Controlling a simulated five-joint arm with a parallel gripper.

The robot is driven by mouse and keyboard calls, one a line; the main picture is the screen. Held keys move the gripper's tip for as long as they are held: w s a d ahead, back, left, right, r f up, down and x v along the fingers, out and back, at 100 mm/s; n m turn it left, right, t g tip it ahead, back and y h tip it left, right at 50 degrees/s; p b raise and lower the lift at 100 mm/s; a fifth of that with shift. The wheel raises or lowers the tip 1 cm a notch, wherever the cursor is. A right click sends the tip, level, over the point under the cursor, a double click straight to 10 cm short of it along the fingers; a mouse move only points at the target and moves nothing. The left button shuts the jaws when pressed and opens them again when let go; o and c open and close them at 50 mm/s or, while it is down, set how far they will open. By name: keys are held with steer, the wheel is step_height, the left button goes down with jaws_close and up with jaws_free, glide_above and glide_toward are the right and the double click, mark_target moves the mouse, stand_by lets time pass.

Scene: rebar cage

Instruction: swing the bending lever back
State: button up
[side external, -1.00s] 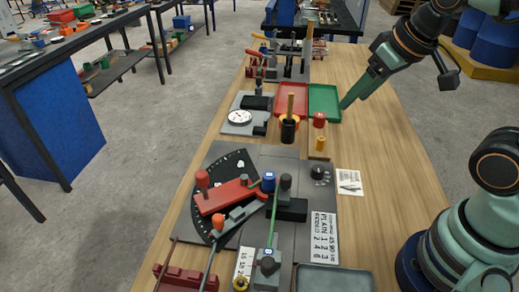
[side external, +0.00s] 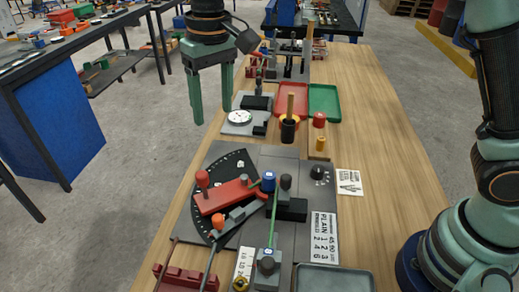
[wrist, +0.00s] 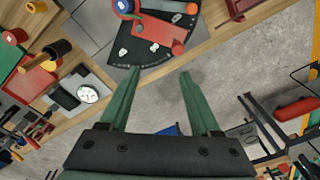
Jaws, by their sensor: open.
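The bending lever is a red bar (side external: 228,197) lying over a black angle-marked quadrant plate (side external: 190,225) on the bench. An upright red knob (side external: 202,179) stands at its left end, and its right end meets a blue-capped post (side external: 268,181). In the wrist view the red lever (wrist: 165,30) shows at the top, with the dark plate (wrist: 128,55) around it. My gripper (side external: 214,118) points down beyond the bench's left edge, above and behind the lever, touching nothing. In the wrist view its green fingers (wrist: 157,78) are wide apart and empty.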

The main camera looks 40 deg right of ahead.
glide_above(202, 174)
step_height(202, 174, down, 3)
steer(key=shift+g, duration=0.4)
step_height(202, 174, down, 12)
steer(key=shift+r, duration=0.1)
steer(key=shift+c, duration=0.3)
jaws_close()
steer(key=shift+r, duration=0.1)
stand_by(0.9)
